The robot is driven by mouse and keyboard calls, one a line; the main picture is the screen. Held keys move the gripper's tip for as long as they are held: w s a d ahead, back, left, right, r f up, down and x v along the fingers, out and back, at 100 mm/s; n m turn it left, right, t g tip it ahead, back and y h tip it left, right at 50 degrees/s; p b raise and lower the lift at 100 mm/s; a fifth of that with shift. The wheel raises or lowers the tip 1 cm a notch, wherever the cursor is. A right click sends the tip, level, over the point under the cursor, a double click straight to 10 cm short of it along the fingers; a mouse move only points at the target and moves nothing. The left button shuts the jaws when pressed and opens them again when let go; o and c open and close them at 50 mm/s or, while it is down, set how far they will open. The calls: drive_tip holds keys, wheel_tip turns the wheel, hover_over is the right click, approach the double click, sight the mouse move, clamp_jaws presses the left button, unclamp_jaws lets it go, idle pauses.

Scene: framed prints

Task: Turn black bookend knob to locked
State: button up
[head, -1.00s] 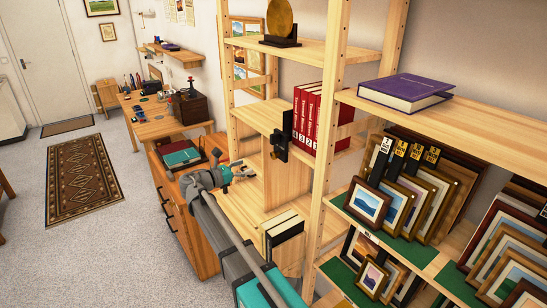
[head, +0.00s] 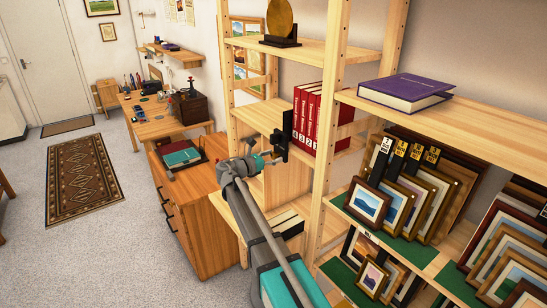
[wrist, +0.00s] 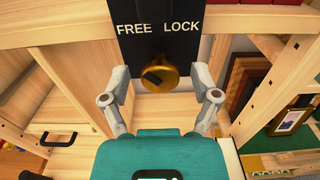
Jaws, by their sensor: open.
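The black bookend (head: 285,130) stands against the red books on the middle shelf. In the wrist view its black plate (wrist: 158,38) carries the white words FREE on the left and LOCK on the right. Below the words is a round brass knob (wrist: 168,80) with a dark pointer bar, which slants to the upper left, toward FREE. My gripper (wrist: 160,85) is open, one finger on each side of the knob, with visible gaps. I cannot tell how far its tips are from the plate. In the head view my gripper (head: 266,160) is at the bookend's lower part.
Red volumes (head: 309,118) stand right of the bookend. A shelf upright (head: 328,150) is close on the right. Framed prints (head: 395,205) fill the shelves beyond it. A wooden drawer cabinet (head: 190,205) stands to the left.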

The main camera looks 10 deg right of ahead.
drive_tip(key=shift+d, duration=0.1)
clamp_jaws()
idle(0.4)
drive_tip(key=shift+m, duration=0.3)
drive_tip(key=m, duration=0.3)
drive_tip(key=shift+m, duration=0.4)
drive_tip(key=m, duration=0.4)
drive_tip(key=shift+w+m, duration=0.1)
drive_tip(key=shift+m, duration=0.2)
drive_tip(key=m, duration=0.4)
drive_tip(key=shift+m, duration=0.3)
drive_tip(key=shift+r+m, duration=0.1)
drive_tip(key=shift+m, duration=2.2)
